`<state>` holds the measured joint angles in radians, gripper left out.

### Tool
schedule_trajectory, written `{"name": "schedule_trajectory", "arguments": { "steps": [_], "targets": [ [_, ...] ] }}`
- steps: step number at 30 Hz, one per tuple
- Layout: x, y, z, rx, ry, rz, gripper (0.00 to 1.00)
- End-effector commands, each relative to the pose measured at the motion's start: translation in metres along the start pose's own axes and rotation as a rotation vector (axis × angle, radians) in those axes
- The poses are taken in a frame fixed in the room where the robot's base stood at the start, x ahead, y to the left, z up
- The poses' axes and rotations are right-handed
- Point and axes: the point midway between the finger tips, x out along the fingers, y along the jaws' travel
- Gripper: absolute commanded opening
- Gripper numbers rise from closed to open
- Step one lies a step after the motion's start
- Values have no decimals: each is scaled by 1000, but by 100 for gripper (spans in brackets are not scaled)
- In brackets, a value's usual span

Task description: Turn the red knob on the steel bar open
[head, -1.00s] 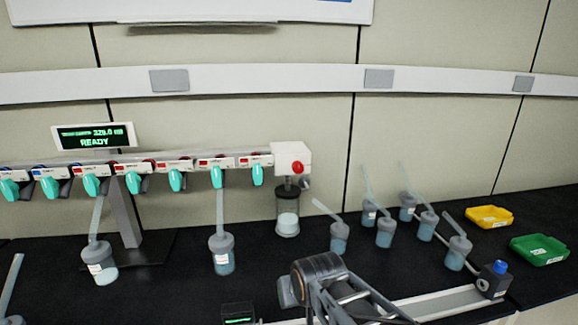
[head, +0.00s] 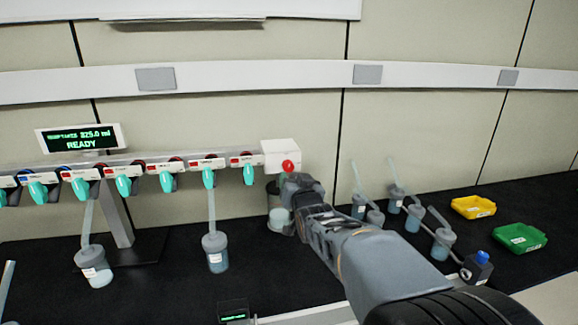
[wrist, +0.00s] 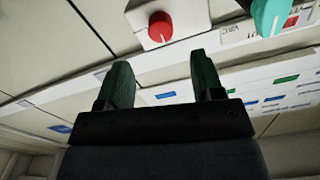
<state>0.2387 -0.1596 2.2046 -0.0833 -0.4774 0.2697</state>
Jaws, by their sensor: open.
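The red knob (head: 288,165) sits on the front of a white box at the right end of the steel bar (head: 130,160). In the wrist view the red knob (wrist: 160,27) shows on the white box face, beyond the fingertips. My gripper (wrist: 160,75) is open and empty, its two dark green fingers apart, with the knob ahead of the gap and not between them. In the head view my gripper (head: 290,185) is just below and in front of the knob, and it partly covers the jar under the box. A teal valve handle (wrist: 270,14) shows at upper right in the wrist view.
A display (head: 81,138) reads READY. Flasks stand right of my arm, partly hidden by it. A yellow tray (head: 473,207) and a green tray (head: 520,238) lie at far right.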

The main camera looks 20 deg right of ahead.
Motion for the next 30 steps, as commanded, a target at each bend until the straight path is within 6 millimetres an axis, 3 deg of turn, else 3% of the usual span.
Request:
{"name": "schedule_trajectory", "arguments": {
  "steps": [6, 13, 19, 30],
  "targets": [
    [40, -1, -2, 1, -3, 0, 61],
    [69, 0, -1, 0, -3, 0, 61],
    [81, 0, 0, 0, -2, 0, 61],
    [83, 0, 1, 0, -2, 0, 61]
  ]
}}
